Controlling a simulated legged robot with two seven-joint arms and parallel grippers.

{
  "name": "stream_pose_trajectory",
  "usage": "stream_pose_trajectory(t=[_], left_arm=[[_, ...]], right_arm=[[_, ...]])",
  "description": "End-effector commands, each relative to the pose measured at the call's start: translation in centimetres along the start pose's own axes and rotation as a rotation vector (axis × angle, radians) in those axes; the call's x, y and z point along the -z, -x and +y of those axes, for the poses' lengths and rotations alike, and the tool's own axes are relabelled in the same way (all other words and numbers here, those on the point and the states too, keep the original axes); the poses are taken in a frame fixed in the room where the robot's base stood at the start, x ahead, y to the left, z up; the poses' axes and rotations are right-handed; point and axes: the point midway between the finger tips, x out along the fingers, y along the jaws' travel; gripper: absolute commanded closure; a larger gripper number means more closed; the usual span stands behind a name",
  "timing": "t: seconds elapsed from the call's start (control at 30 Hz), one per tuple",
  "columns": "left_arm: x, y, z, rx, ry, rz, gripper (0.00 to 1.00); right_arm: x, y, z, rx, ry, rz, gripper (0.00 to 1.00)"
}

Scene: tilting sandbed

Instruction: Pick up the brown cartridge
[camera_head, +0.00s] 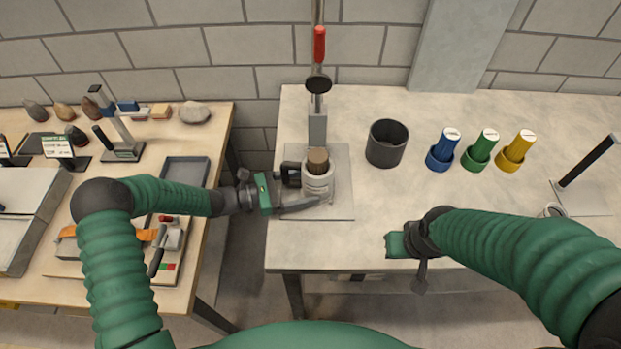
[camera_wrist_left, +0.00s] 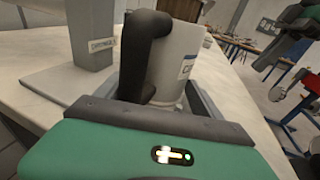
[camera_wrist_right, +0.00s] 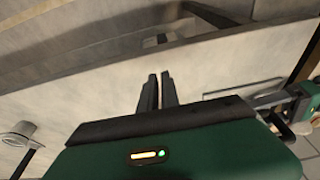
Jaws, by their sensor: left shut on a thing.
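The brown cartridge (camera_head: 317,156) is a short brown cylinder. It sits upright in the top of a light grey cup-like holder (camera_head: 318,183) with a black handle (camera_head: 291,174), on a flat plate under a press. My left gripper (camera_head: 312,194) is shut on the holder, below the cartridge, with its fingers to either side of the body. The left wrist view shows the holder (camera_wrist_left: 182,62) and its handle (camera_wrist_left: 146,55) close up; the cartridge does not show there. My right gripper (camera_wrist_right: 158,80) is empty, fingers together, above the table's front edge.
The press (camera_head: 318,128) with a red-gripped lever (camera_head: 319,45) stands behind the holder. A dark grey cup (camera_head: 386,143) and blue (camera_head: 441,152), green (camera_head: 480,152) and yellow (camera_head: 514,152) containers stand to the right. A cluttered wooden table (camera_head: 222,118) is at left, across a gap.

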Motion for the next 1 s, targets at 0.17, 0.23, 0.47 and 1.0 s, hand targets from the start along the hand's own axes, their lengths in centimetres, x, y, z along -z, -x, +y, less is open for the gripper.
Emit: stream_pose_trajectory(t=[0.17,0.23,0.47,1.0], left_arm=[[0.1,0.4,0.8,-0.019,-0.005,0.006,0.45],[0.1,0.4,0.8,-0.019,-0.005,0.006,0.45],[0.1,0.4,0.8,-0.019,-0.005,0.007,0.44],[0.1,0.4,0.8,-0.020,-0.005,0.008,0.44]], right_arm=[[2.7,0.8,-0.9,0.016,-0.208,0.008,0.69],[4.9,1.4,-1.8,0.033,-0.396,0.006,0.59],[12.7,5.2,-6.1,0.119,-1.152,-0.046,0.29],[21.1,12.7,-15.2,0.178,-2.256,-0.335,0.28]])
